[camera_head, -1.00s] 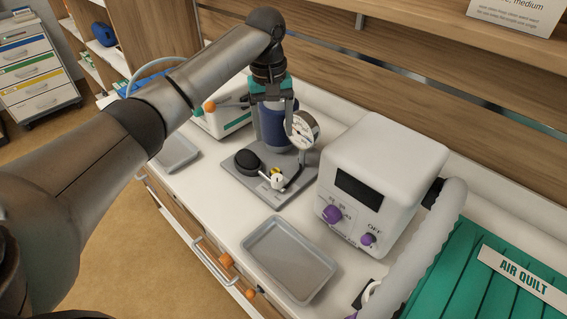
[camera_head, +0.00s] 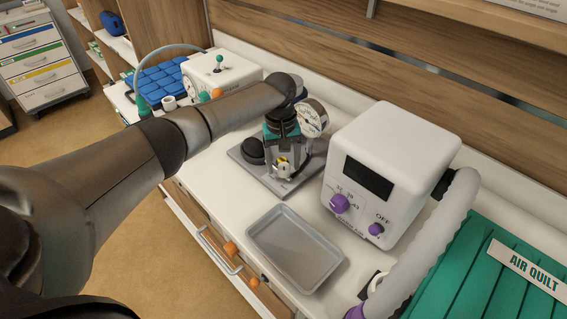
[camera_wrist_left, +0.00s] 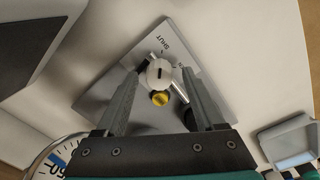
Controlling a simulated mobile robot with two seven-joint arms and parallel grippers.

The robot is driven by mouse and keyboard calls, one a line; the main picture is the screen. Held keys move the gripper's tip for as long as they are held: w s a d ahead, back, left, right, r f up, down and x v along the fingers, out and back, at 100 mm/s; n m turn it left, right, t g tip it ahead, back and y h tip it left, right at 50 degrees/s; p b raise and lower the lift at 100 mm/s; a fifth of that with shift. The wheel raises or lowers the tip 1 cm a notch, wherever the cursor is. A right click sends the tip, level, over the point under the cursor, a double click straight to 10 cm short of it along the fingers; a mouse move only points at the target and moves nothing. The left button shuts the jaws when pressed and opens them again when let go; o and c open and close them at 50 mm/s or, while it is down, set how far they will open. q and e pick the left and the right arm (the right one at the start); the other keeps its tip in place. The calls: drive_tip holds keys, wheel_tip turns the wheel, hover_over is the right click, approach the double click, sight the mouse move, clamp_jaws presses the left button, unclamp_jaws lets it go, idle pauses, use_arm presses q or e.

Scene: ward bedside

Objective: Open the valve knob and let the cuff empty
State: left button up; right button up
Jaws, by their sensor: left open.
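The pale valve knob (camera_wrist_left: 160,73) has a dark slot and sits on a grey base plate (camera_wrist_left: 110,98), with the word SHUT printed beside it. A yellow part (camera_wrist_left: 160,98) is next to the knob. My left gripper (camera_wrist_left: 160,78) is open, with one fingertip on each side of the knob; I cannot tell whether they touch it. In the head view my left gripper (camera_head: 284,171) points down over the plate and partly hides the knob. A black bulb (camera_head: 252,150) and a round gauge (camera_head: 313,118) are beside it. The blue cuff is hidden behind my arm. My right gripper is not in view.
A white machine (camera_head: 390,160) with purple knobs stands close on the right. An empty grey tray (camera_head: 295,250) lies in front. A green air quilt (camera_head: 490,270) is at the lower right.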

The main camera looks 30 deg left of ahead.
use_arm(q)
drive_tip(key=shift+c, duration=0.4)
clamp_jaws()
